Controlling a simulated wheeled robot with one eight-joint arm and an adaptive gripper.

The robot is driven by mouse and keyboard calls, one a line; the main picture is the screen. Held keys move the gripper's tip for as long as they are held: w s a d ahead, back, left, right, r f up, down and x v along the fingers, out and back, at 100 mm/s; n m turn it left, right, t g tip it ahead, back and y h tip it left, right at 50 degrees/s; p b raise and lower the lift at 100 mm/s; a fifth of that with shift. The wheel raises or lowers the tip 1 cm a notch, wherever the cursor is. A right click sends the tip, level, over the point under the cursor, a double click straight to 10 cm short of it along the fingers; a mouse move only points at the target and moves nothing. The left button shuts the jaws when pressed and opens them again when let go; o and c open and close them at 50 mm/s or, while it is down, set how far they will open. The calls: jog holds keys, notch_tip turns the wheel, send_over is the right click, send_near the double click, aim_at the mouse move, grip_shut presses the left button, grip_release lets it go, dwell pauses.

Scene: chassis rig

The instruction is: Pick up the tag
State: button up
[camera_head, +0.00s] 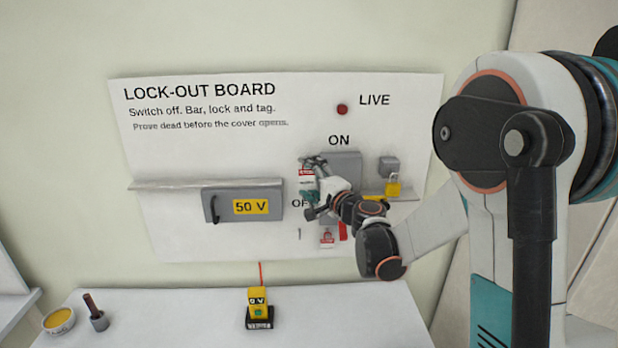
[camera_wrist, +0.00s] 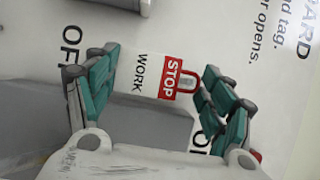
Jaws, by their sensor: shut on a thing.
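The tag (camera_wrist: 149,75) is a white card with a red band reading STOP, the word WORK, and a red loop at one end. It lies between the two teal and grey finger pads of my gripper (camera_wrist: 163,92) in the wrist view. My gripper is shut on it. In the head view my gripper (camera_head: 313,176) is in front of the lock-out board (camera_head: 165,165), near the ON and OFF labels. The tag (camera_head: 306,172) shows there as a small red and white patch, partly hidden by the fingers.
A grey switch box (camera_head: 342,165), a yellow padlock (camera_head: 393,187) and a red and white card (camera_head: 327,237) are close around my gripper. A yellow meter (camera_head: 258,305) stands on the table (camera_head: 340,315).

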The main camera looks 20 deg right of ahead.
jog(key=s+a, duration=0.3)
jog(key=s, duration=1.2)
jog(key=shift+w+d+r+b, duration=0.1)
jog(key=shift+w+d+b, duration=0.35)
jog(key=shift+w, duration=2.35)
jog(key=shift+w+d+r+b, duration=0.15)
jog(key=shift+w+d, duration=0.45)
jog(key=shift+w, duration=2.15)
jog(key=shift+w+d+f+b, duration=0.1)
jog(key=shift+w+d+b, duration=0.35)
jog(key=shift+w, duration=2.35)
jog(key=shift+s+a+r+p, duration=0.15)
jog(key=shift+s+p, duration=0.2)
jog(key=shift+s, duration=0.4)
jog(key=shift+s+a+r+p, duration=0.15)
jog(key=shift+s+p, duration=0.15)
jog(key=shift+s, duration=0.45)
jog(key=shift+s+a, duration=0.25)
jog(key=shift+s, duration=1.2)
jog(key=shift+s+a, duration=0.2)
jog(key=shift+s, duration=1.2)
jog(key=shift+s, duration=0.1)
